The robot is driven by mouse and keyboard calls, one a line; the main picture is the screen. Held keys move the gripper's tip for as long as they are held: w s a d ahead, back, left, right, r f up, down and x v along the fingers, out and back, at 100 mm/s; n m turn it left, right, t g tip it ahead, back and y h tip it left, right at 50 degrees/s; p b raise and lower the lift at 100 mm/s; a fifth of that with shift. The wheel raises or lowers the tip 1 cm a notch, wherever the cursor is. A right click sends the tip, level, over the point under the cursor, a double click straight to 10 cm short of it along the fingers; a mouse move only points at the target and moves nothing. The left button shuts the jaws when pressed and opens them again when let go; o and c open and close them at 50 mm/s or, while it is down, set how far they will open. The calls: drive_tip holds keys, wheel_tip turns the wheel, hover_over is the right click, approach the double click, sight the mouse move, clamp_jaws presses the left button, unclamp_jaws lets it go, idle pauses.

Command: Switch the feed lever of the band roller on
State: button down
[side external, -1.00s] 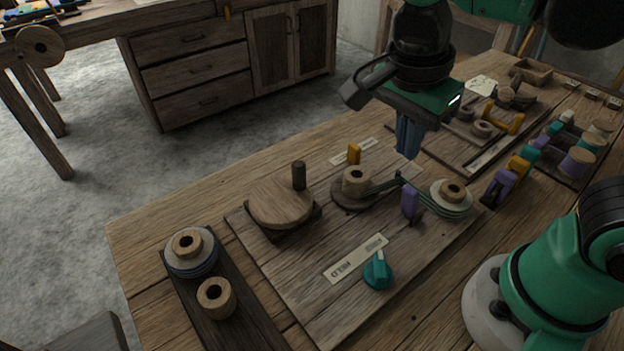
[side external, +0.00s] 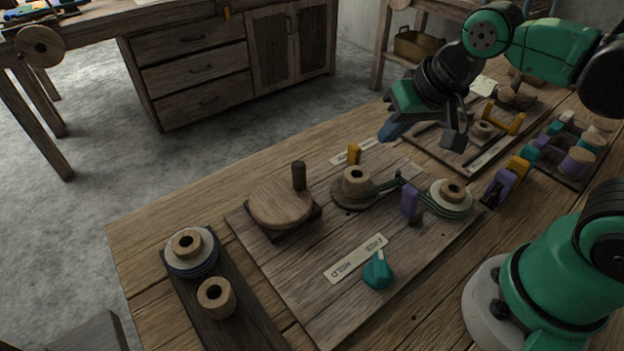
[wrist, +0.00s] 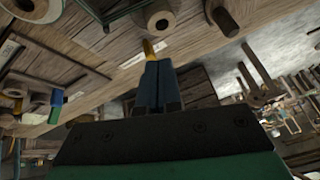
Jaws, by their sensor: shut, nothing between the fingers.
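The band roller is a wooden board (side external: 300,300) with a crank disc (side external: 280,203), a small spool (side external: 356,181) and a banded spool (side external: 452,193). A small yellow lever (side external: 354,153) stands at its far edge by a pale label strip (side external: 340,158); I cannot read that label. A teal knob (side external: 377,271) sits near a label reading HELD and FREE. My gripper (side external: 384,136) is shut and empty, tilted, above the far edge and right of the yellow lever. In the wrist view the yellow lever (wrist: 148,47) shows just beyond the blue fingertips (wrist: 155,66); contact is unclear.
A dark tray with two spools (side external: 217,297) lies at the left. Behind and right are another board with a yellow handle (side external: 508,121) and a rack of coloured spools (side external: 578,162). A purple post (side external: 410,203) rises beside the banded spool.

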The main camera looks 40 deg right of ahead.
sight(414, 188)
drive_tip(key=s+d+r+n+g+y, duration=0.2)
drive_tip(key=d+g, duration=0.1)
drive_tip(key=d, duration=0.2)
drive_tip(key=s+d+r+n+g+y, duration=0.1)
drive_tip(key=s+d+r+n+g, duration=0.15)
drive_tip(key=d, duration=0.25)
drive_tip(key=shift+m, duration=0.35)
drive_tip(key=a+x, duration=0.1)
drive_tip(key=x, duration=0.7)
drive_tip(key=a+x, duration=0.1)
drive_tip(key=x, duration=0.3)
drive_tip(key=shift+a+r, duration=0.3)
drive_tip(key=shift+a+f, duration=0.1)
drive_tip(key=shift+a, duration=0.35)
drive_tip(key=shift+a+f+h, duration=0.15)
drive_tip(key=shift+a+h, duration=0.25)
drive_tip(key=shift+a, duration=0.65)
